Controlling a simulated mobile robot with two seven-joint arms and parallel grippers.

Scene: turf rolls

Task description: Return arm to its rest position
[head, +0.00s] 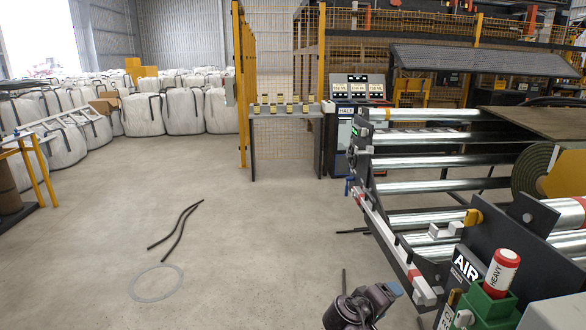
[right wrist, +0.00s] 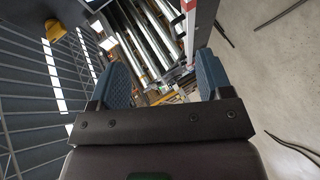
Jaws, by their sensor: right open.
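My right gripper (right wrist: 162,80) is open and empty in the right wrist view, with its two blue ridged fingers well apart and nothing between them. In the head view a dark part of my right arm shows at the bottom edge, just left of the machine's front corner, over the floor. My left gripper is not in view. The roller machine (head: 430,187) stands at the right with several shiny rollers. A turf roll (head: 530,170) lies at its right side, partly cut off by the frame. The rollers also show in the right wrist view (right wrist: 150,40).
A red-capped cylinder marked HEAVY (head: 502,270) stands on a green block at the machine's near corner. Dark strips (head: 178,228) and a metal ring (head: 156,284) lie on the floor. White bulk bags (head: 183,112) line the back left. The floor at left centre is mostly clear.

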